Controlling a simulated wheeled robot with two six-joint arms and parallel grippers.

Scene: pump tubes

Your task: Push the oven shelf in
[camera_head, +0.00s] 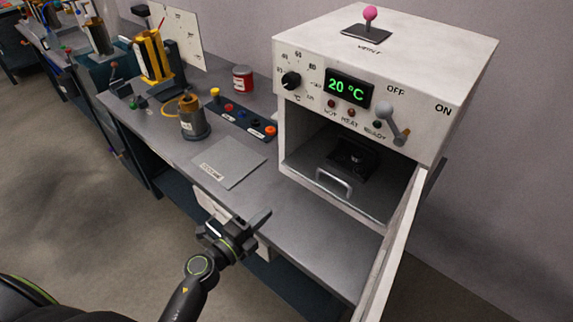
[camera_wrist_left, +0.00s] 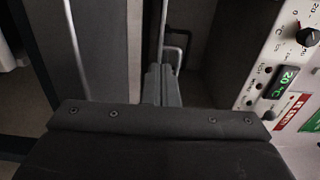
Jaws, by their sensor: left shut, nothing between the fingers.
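The white oven (camera_head: 390,60) stands on the bench with its door (camera_head: 392,255) swung open to the right. Inside is the oven shelf (camera_head: 375,203), a grey tray with a pale handle (camera_head: 334,183) at its front. A dark block (camera_head: 352,160) sits on the shelf. My left gripper (camera_head: 262,217) is shut and empty, in front of the bench edge, apart from the handle and to its lower left. In the left wrist view the shut fingers (camera_wrist_left: 161,85) point toward the handle (camera_wrist_left: 174,56). My right gripper is not in view.
A grey plate (camera_head: 228,163) lies on the bench left of the oven. Behind it are a strip with coloured knobs (camera_head: 240,120), a brown-and-grey cylinder (camera_head: 193,118) and a red can (camera_head: 243,79). The bench in front of the oven is clear; the open door bounds the right.

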